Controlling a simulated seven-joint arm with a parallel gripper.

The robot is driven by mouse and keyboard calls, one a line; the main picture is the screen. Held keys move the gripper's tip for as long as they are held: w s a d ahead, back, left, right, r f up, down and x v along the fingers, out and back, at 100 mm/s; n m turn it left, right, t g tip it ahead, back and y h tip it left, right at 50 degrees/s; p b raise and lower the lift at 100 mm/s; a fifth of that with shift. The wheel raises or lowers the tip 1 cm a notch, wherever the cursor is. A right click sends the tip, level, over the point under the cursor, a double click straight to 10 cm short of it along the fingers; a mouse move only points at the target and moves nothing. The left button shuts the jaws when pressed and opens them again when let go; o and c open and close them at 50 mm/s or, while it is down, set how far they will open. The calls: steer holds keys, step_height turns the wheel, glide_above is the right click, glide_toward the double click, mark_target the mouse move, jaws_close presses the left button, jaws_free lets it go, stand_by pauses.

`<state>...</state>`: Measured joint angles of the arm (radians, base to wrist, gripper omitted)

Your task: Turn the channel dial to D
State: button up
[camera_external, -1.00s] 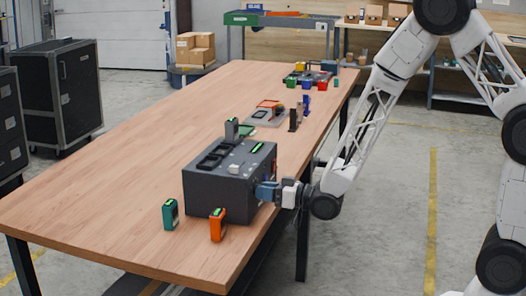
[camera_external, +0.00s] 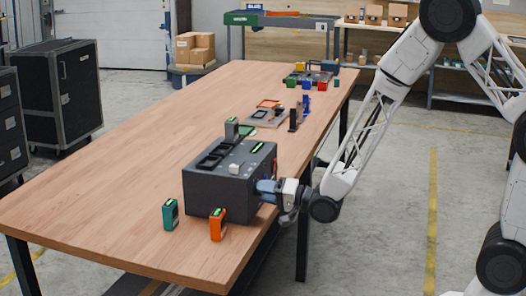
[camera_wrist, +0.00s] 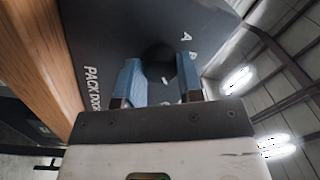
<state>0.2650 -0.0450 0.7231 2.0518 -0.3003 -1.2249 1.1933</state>
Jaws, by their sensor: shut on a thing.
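The dark grey box (camera_external: 212,188) stands on the table near its right edge. Its side face fills much of the wrist view, with the words PACK DOCK (camera_wrist: 92,88) on it. The channel dial (camera_wrist: 158,60) is a round black knob with a small light mark on its lower part. The letters A (camera_wrist: 186,38) and B (camera_wrist: 193,57) show to its right; other letters are hidden. My gripper (camera_wrist: 158,72) has its blue fingers on both sides of the dial, shut on it. In the external view my gripper (camera_external: 266,190) hides the dial.
A green block (camera_external: 170,213) and an orange block (camera_external: 217,226) stand in front of the box. Several small parts and trays (camera_external: 312,78) lie farther back on the wooden table (camera_external: 110,180). The left part of the table is clear.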

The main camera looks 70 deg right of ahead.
steer(key=shift+m, duration=1)
steer(key=o, duration=0.9)
steer(key=shift+s, duration=0.15)
steer(key=shift+s+f, duration=0.15)
steer(key=shift+s, duration=1.75)
steer(key=shift+s+f, duration=0.1)
steer(key=shift+s, duration=1.8)
steer(key=shift+r, duration=0.1)
